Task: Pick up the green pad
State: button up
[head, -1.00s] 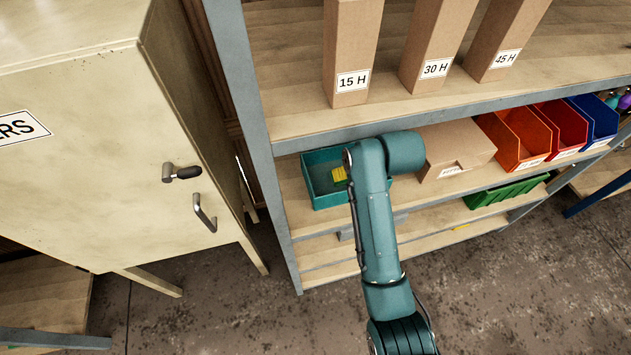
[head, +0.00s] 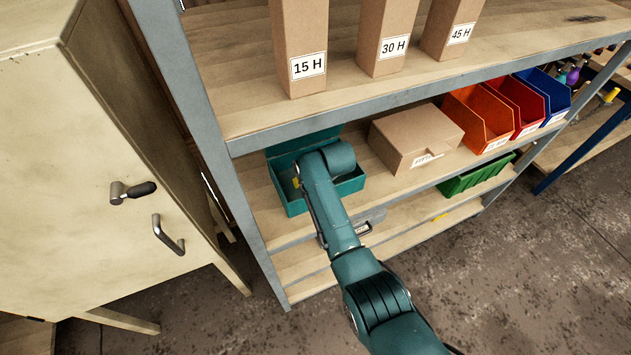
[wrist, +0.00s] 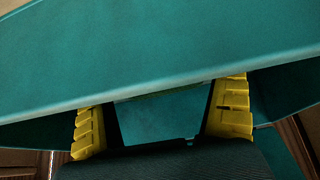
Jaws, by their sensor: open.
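A teal open box (head: 284,160) stands at the left end of the middle shelf, partly hidden by my arm. My gripper (wrist: 165,96) is at this box, and a bit of its yellow finger shows inside the box in the head view (head: 297,183). In the wrist view its two yellow fingers stand well apart, open, with a smaller teal surface (wrist: 160,117) between them. A broad teal panel of the box (wrist: 170,50) crosses the wrist view and meets the fingertips. A thin dark green strip shows along its lower edge; I cannot tell whether it is the green pad. No pad shows clearly.
A closed cardboard box (head: 415,138) stands right of the teal box, then orange (head: 478,118), red and blue bins. A green crate (head: 476,176) is on the shelf below. The upper shelf edge (head: 400,103) runs above my arm. A cabinet (head: 100,220) stands at left.

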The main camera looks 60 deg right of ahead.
jog(key=c, duration=0.8)
notch_tip(320, 180, up, 10)
jog(key=p, duration=0.2)
jog(key=shift+p, duration=0.3)
jog(key=o, duration=0.3)
jog(key=c, duration=0.3)
jog(key=shift+c, duration=0.3)
jog(key=shift+s, duration=0.1)
